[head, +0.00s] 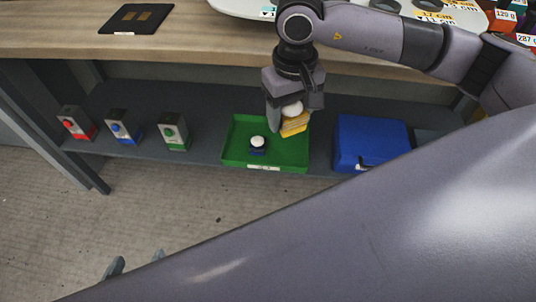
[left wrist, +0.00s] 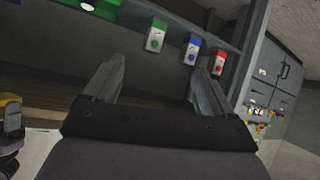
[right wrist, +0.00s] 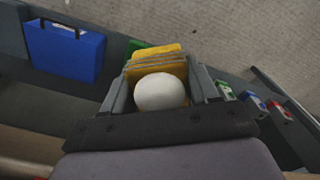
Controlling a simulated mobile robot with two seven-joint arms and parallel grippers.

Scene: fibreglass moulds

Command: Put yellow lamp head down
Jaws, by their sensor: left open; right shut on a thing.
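The yellow lamp head (head: 294,124) has yellow fins and a white dome. It hangs in my right gripper (head: 292,118), which is shut on it over the back right part of the green tray (head: 233,160). In the right wrist view the white dome (right wrist: 160,92) and fins (right wrist: 156,62) sit between the fingers of the right gripper (right wrist: 162,95). Whether the lamp head touches the tray is hard to tell. My left gripper (head: 135,264) is open and empty, low at the left over the floor; its spread fingers fill the left wrist view (left wrist: 163,85).
A second lamp head, dark blue with a white dome (head: 258,143), sits in the tray. A blue case (head: 371,142) stands right of it. Red (head: 75,123), blue (head: 122,127) and green-marked boxes (head: 173,131) stand left on the shelf. The wooden tabletop (head: 200,32) overhangs behind.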

